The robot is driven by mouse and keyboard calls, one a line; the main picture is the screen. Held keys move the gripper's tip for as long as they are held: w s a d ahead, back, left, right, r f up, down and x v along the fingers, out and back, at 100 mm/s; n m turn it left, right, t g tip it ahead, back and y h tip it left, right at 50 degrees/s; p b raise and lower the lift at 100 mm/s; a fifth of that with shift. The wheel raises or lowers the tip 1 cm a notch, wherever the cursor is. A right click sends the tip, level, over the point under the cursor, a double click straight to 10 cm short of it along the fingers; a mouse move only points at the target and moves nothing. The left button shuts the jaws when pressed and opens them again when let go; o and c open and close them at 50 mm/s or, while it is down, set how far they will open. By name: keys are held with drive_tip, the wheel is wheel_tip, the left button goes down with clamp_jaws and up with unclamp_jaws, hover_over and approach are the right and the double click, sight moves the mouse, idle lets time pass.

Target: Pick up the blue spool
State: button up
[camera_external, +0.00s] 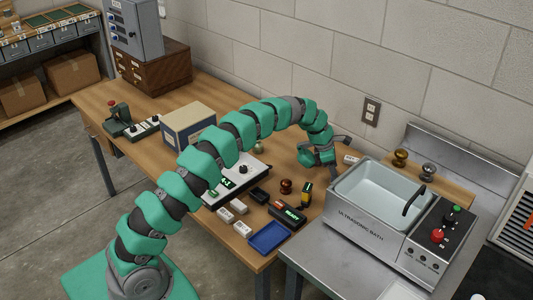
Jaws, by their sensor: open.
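I cannot make out a blue spool in this view; it may be hidden by my arm or be too small to tell. My gripper (326,164) is at the end of the green and black arm, low over the right part of the wooden workbench (222,97), near the wall. It is open, and I see nothing held in it. A small reddish-brown spool-like piece (286,186) stands on the bench to the left of and in front of my gripper.
A blue tray (268,236), a yellow-black tool (306,195) and a dark device with a green display (287,214) lie in front. The ultrasonic bath (365,225) stands close on the right. Small white boxes (242,228) lie near the front edge.

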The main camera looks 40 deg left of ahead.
drive_tip(key=x, duration=0.3)
drive_tip(key=c, duration=1)
drive_tip(key=shift+r, duration=0.1)
